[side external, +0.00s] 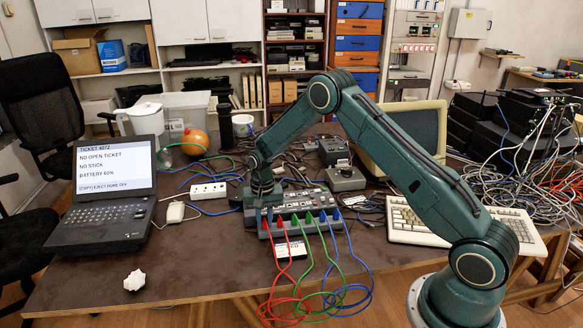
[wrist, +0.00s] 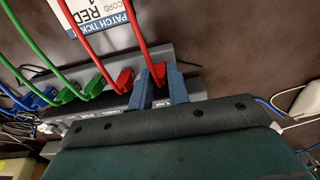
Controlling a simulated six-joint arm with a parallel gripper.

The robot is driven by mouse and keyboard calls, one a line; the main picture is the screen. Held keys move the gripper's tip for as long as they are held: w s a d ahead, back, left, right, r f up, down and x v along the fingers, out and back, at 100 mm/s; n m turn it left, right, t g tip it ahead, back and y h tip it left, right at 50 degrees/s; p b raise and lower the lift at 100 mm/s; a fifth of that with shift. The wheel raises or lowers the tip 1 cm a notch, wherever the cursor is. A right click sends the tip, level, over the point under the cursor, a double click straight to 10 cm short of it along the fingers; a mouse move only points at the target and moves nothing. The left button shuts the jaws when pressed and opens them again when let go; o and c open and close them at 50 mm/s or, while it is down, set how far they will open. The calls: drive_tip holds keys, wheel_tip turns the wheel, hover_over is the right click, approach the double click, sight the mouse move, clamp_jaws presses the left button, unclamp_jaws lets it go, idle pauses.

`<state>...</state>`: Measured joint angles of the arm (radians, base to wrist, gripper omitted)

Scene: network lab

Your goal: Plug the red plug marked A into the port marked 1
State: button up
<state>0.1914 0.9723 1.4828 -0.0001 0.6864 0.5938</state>
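Two red plugs stand in the left end of a grey plug holder (side external: 327,229), one red plug (side external: 265,224) at the end and another red plug (side external: 280,221) to its right. My gripper (side external: 262,200) is down at the end plug. In the wrist view, the fingers of my gripper (wrist: 161,82) stand on both sides of the red plug (wrist: 158,72). I cannot tell if they press on it. The second red plug (wrist: 125,80) is just to the left, outside the fingers. The panel (side external: 300,202) lies behind the holder. Marks A and 1 are not readable.
Green plugs (wrist: 67,93) and blue plugs (wrist: 44,98) fill the holder's other places. Their cords coil (side external: 318,300) over the front table edge. A patch ticket card (wrist: 104,12) reads RED. A laptop (side external: 103,195) stands left, a keyboard (side external: 462,222) right.

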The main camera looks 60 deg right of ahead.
clamp_jaws()
drive_tip(key=shift+r, duration=0.85)
drive_tip(key=shift+r, duration=0.4)
drive_tip(key=shift+r, duration=0.3)
drive_tip(key=shift+r, duration=0.4)
drive_tip(key=shift+r, duration=0.2)
